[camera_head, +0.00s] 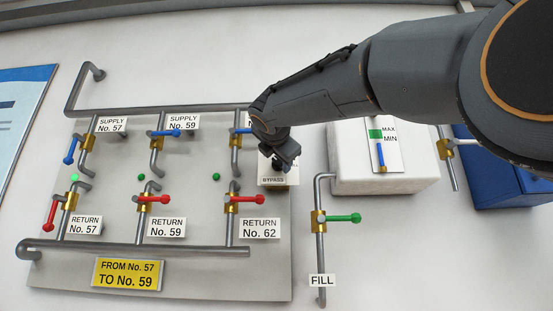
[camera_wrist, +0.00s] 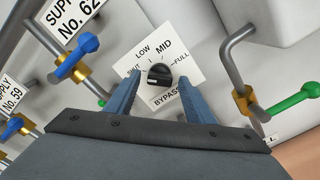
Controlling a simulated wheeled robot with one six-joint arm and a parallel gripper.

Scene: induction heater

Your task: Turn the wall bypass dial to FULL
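The bypass dial is a round black knob (camera_wrist: 159,75) on a white plate (camera_wrist: 165,44) in the wrist view. The plate reads SHUT at left, LOW and MID above, FULL at right and BYPASS below. I cannot tell for sure which mark the knob points to. My gripper (camera_wrist: 161,80) is open, its two blue-grey fingers apart with the knob showing between their tips. Contact with the knob does not show. In the head view my gripper (camera_head: 281,163) is in front of the plate and hides most of it; only the BYPASS edge (camera_head: 273,181) shows.
Left of the dial is a pipe panel (camera_head: 110,190) with blue and red valve handles. A fill pipe with a green handle (camera_head: 343,218) stands close at right. A white box (camera_head: 400,175) with a MAX/MIN gauge sticks out at upper right.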

